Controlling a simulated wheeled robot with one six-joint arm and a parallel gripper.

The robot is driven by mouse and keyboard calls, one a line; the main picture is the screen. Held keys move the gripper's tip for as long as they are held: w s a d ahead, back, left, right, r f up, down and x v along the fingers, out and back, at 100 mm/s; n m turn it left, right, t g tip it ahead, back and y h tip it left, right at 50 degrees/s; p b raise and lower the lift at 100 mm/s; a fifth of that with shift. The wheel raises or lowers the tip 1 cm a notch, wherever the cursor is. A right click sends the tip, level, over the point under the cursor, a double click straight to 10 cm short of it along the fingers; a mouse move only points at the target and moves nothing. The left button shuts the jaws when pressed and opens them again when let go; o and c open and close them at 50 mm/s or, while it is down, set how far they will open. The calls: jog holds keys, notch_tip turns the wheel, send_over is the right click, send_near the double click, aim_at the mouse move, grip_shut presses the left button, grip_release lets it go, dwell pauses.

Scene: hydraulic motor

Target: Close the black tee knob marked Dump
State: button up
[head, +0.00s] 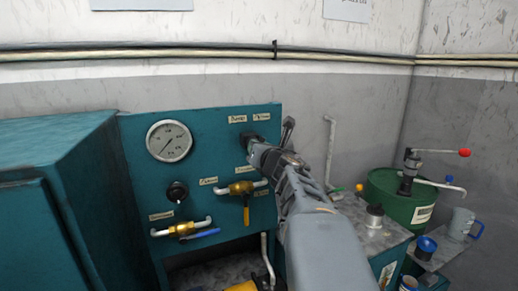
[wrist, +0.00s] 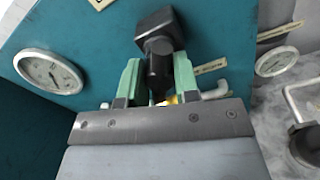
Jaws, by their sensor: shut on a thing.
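The black tee knob (wrist: 155,30) is on the teal panel (head: 215,150); in the head view its dark edge (head: 246,138) shows just below the Dump label (head: 238,119). My gripper (wrist: 158,82) has its two green fingers on either side of the knob's dark lower part and is shut on it. The thicker block end of the knob stands out beyond the fingertips. In the head view my gripper (head: 256,151) and arm hide most of the knob. I cannot tell how far the knob is turned.
A round gauge (head: 169,140) and a black round knob (head: 177,191) sit left on the panel. Brass valves with a yellow handle (head: 246,213) and a blue handle (head: 203,234) are below. A green drum (head: 398,197) stands right.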

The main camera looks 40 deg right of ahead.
jog(key=m+p, duration=0.1)
jog(key=m, duration=0.5)
jog(key=m+p, duration=0.1)
jog(key=m, duration=0.4)
jog(key=shift+p, duration=0.3)
jog(key=shift+m, duration=0.3)
jog(key=o, duration=0.9)
jog(key=shift+o, duration=0.2)
jog(key=shift+s, duration=0.1)
